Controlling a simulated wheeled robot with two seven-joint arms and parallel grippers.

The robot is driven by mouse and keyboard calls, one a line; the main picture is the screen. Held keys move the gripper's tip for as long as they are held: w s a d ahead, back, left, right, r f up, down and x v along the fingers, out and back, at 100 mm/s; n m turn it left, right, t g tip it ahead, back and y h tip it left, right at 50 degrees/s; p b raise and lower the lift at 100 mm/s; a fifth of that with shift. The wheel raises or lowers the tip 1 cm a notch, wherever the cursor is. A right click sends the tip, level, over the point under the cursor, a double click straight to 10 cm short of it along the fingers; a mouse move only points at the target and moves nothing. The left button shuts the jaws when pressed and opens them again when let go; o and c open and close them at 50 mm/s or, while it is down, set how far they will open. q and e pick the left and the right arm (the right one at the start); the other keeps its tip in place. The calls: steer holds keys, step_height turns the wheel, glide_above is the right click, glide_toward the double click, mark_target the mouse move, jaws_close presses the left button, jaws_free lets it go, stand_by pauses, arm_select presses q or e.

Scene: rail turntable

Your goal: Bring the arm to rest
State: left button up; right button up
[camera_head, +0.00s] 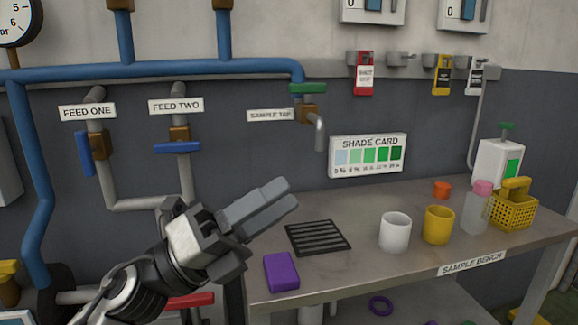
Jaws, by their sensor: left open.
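My left arm comes in from the lower left. My left gripper (272,204) is raised at the left end of the sample bench (345,270), pointing up and to the right. Its grey fingers are empty and lie close to one another in this view. Behind it are the pipes and the wall. A purple block (281,272) lies on the bench just below and right of the gripper, apart from it. My right gripper does not show.
On the bench are a black drain grille (318,237), a white cup (394,232), a yellow cup (438,224), a pink-capped bottle (475,210) and a yellow basket (513,212). Feed valves with blue handles (177,147) and a green-handled sample tap (308,89) are on the wall.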

arm_select(q)
steer(key=w+a+f+n+t+y, duration=0.1)
steer(key=a+f+n+t+y, duration=0.3)
steer(key=f+n, duration=0.4)
steer(key=a+f+n+t+y, duration=0.25)
steer(key=f+n+y, duration=0.35)
steer(key=n, duration=0.5)
steer(key=w+a+f+n+t+y, duration=0.1)
steer(key=a+f+n+t+y, duration=0.1)
steer(key=f+n+t+y, duration=0.45)
steer(key=s+a+f+n+g+y, duration=0.1)
steer(key=s+f+n+g, duration=0.4)
steer(key=f, duration=0.4)
steer(key=s+a+f+n+g+y+p, duration=0.1)
steer(key=s+a+f+n+g, duration=0.1)
steer(key=s+f+n+g, duration=0.2)
steer(key=s+f+n, duration=0.3)
steer(key=s+f, duration=0.2)
steer(key=shift+f+g+y, duration=0.35)
steer(key=shift+f+g, duration=0.05)
steer(key=shift+a, duration=0.1)
